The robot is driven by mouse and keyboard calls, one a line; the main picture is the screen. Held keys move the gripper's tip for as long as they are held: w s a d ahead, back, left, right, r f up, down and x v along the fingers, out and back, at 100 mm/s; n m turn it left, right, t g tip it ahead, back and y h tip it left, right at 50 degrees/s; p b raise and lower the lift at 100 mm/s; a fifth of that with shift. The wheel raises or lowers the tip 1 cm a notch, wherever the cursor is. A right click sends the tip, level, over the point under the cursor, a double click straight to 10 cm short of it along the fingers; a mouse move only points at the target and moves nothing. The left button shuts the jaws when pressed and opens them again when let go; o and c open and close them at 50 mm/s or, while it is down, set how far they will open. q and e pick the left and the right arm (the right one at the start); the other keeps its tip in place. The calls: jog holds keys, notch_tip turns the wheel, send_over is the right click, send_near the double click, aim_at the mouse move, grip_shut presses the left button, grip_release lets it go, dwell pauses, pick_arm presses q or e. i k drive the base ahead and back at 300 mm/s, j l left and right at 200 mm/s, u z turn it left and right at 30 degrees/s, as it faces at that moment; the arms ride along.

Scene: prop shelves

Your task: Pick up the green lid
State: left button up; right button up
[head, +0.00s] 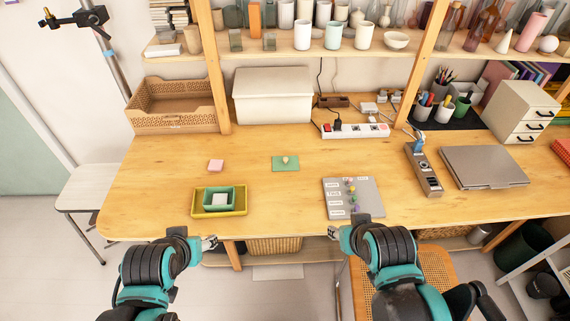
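The green lid (279,166) is a flat green rectangle with a small pale yellowish knob, lying on the wooden table near its middle. My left gripper (210,243) is just off the table's front edge, below the yellow tray. My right gripper (334,232) is at the front edge, below the grey board. Both grippers are apart from the lid, and their fingers are too small to read.
A grey board (366,206) with small coloured pieces is to the right. A storage box (272,96) and a power strip (356,131) stand behind. The table between the tray and board is clear.

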aim_at(281, 163)
jog(key=i+j, duration=0.1)
jog(key=i, duration=0.4)
jog(key=i+j, duration=0.15)
jog(key=i, duration=0.35)
jog(key=l+z, duration=0.05)
